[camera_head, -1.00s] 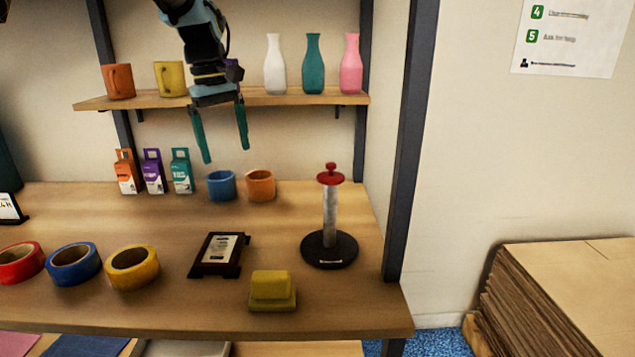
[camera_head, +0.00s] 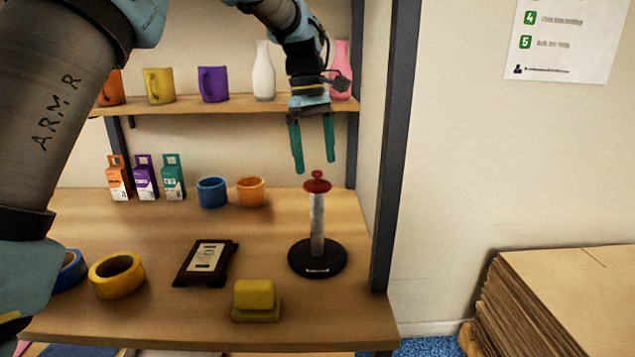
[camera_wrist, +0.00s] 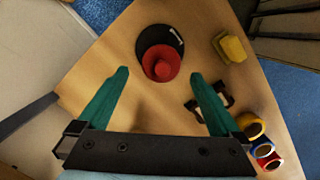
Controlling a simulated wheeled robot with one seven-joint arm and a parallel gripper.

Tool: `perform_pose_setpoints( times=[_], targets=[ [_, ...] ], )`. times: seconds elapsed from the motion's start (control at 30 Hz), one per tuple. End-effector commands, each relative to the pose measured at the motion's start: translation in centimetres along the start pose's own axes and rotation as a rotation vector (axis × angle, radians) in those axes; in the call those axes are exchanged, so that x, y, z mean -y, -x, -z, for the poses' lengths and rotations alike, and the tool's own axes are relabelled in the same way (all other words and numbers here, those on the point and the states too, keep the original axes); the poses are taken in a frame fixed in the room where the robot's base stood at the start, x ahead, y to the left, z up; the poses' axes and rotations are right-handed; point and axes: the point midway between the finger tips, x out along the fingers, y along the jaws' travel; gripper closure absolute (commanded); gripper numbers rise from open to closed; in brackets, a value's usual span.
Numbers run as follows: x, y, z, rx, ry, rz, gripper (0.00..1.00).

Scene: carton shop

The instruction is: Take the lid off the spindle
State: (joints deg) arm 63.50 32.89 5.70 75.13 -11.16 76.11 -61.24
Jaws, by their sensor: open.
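The spindle is a light grey post (camera_head: 317,225) standing upright on a round black base (camera_head: 333,262) at the right of the table. A red lid (camera_head: 317,184) with a small knob sits on its top. In the wrist view the red lid (camera_wrist: 161,64) shows from above, beyond the fingertips, with the black base (camera_wrist: 149,38) behind it. My gripper (camera_head: 314,171) has teal fingers, is open and empty, and hangs above the lid in the head view. In the wrist view my gripper (camera_wrist: 158,76) has its fingers spread wide to either side, short of the lid.
A dark framed plaque (camera_head: 206,262) and a yellow block on a dish (camera_head: 255,297) lie left of the spindle. An orange cup (camera_head: 251,192) stands behind. A dark shelf post (camera_head: 393,150) rises close on the right. The shelf (camera_head: 225,103) holds mugs and bottles.

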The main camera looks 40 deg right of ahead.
Motion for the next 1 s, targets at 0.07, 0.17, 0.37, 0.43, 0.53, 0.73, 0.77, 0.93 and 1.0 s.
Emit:
perform_pose_setpoints(
  times=[0.07,0.17,0.37,0.43,0.53,0.73,0.77,0.93,1.0],
  targets=[
    [0.2,-1.0,-0.3,0.002,0.000,0.005,0.00],
    [0.3,-2.5,-0.3,0.001,0.000,0.004,0.00],
    [0.2,-3.9,-0.3,0.000,0.000,0.001,0.00],
    [0.2,-3.9,-0.3,0.000,0.000,0.000,0.00],
    [0.2,-3.9,-0.3,0.000,0.000,0.000,0.00],
    [0.2,-3.9,-0.3,0.000,0.000,0.000,0.22],
    [0.2,-3.9,-0.3,0.000,0.000,0.000,0.26],
    [0.2,-3.9,-0.3,0.000,0.000,0.000,0.45],
    [0.2,-3.9,-0.2,0.000,0.000,0.001,0.53]
  ],
)
